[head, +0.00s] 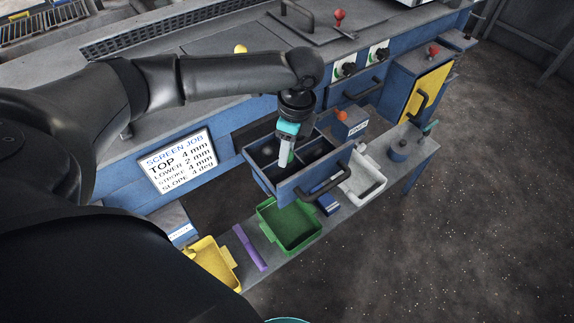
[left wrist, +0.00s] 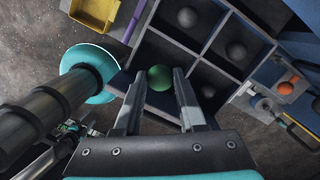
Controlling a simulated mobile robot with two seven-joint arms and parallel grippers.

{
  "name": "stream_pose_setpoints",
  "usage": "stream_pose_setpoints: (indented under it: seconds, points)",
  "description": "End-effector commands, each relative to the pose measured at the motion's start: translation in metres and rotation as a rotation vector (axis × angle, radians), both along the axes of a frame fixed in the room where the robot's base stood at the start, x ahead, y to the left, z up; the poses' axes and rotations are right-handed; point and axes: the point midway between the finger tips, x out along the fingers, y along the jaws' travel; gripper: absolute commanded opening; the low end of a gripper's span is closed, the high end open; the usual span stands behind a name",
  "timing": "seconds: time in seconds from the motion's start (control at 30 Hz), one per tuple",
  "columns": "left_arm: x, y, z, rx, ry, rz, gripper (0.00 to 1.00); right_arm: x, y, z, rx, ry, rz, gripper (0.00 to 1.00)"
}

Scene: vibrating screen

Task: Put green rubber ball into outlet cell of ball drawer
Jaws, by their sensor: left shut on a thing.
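My left gripper (head: 286,158) points down into the open ball drawer (head: 300,186). Its fingers are shut on the green rubber ball (left wrist: 160,78), which sits between the fingertips in the left wrist view, where the gripper (left wrist: 160,92) also shows. In the head view only a sliver of green shows by the fingers. The drawer is split into cells by grey dividers (left wrist: 172,42). Dark grey balls (left wrist: 186,17) lie in several cells. The ball appears over a cell near the drawer's edge; its exact height is unclear. No label names the outlet cell.
A green tray (head: 290,226), a yellow tray (head: 214,262) and a purple bar (head: 250,248) lie on the shelf below the drawer. A white tray (head: 362,182) stands to its right. The drawer handle (head: 316,193) sticks out in front.

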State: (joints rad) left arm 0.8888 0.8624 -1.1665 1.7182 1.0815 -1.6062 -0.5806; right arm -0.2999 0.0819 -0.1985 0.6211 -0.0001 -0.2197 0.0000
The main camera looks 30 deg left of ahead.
Motion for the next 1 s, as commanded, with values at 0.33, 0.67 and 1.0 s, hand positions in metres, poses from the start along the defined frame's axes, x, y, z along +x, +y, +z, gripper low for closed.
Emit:
stream_pose_setpoints:
  seconds: [0.33,0.67,1.0]
  points:
    - [-0.001,0.000,-0.035,0.001,0.002,0.001,0.00,0.000,0.001,-0.011,0.001,-0.001,0.000,0.83]
    - [0.000,0.000,-0.058,0.000,-0.002,0.000,0.00,0.001,0.002,-0.018,0.002,-0.001,-0.001,0.83]
    - [0.000,0.000,-0.065,0.000,0.001,0.001,0.00,0.000,0.002,-0.016,0.003,0.000,0.000,0.83]
